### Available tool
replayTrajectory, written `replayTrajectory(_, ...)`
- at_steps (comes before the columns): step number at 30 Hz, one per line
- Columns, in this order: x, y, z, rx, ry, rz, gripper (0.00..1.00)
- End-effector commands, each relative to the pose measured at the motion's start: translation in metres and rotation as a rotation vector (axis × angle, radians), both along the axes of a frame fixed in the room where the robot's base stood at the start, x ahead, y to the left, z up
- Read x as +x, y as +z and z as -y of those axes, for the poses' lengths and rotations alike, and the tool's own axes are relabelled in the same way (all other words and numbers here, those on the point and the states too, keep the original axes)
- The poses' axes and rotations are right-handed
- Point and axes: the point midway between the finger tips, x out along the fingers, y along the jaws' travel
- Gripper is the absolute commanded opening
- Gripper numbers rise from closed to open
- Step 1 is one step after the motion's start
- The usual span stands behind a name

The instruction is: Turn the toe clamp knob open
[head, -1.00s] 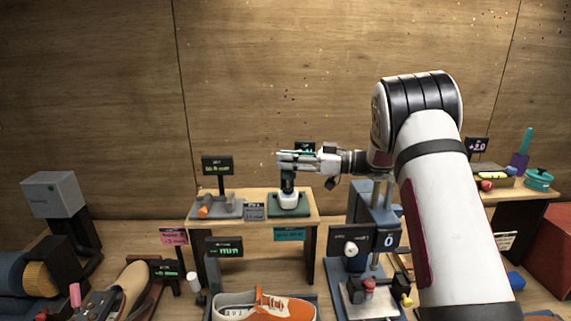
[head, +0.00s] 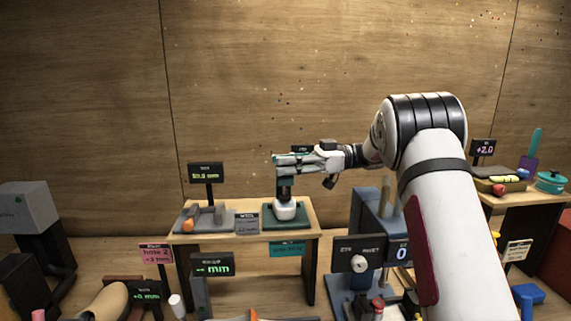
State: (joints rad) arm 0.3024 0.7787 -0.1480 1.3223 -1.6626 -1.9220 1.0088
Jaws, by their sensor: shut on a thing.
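My gripper (head: 284,163) reaches in from the right, its fingers pointing left, above the small wooden table. It is shut around the top of a dark upright handle (head: 285,188) with a white rounded base (head: 286,210). The base is on a green pad (head: 303,221). The fingers hide the top of the handle. I cannot tell which part is the toe clamp knob. An orange knob-like part (head: 189,225) is on the grey fixture (head: 215,227) to the left, and a white round knob (head: 359,264) is on the dark stand at lower right. My gripper is apart from both.
Display signs stand on and around the wooden table (head: 225,238). A blue-grey column stand (head: 369,230) is close on its right, below my arm. A tan shoe form (head: 104,302) is at lower left. The space above the table's left half is mostly clear.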

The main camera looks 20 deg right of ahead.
Motion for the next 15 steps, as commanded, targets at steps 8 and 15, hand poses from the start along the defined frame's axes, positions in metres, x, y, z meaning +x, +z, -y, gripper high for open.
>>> replayTrajectory(8,-0.0003,-0.0056,-0.0017,-0.002,0.004,-0.012,0.53)
replayTrajectory(15,-0.0002,-0.0029,-0.0009,-0.002,0.002,-0.006,0.53)
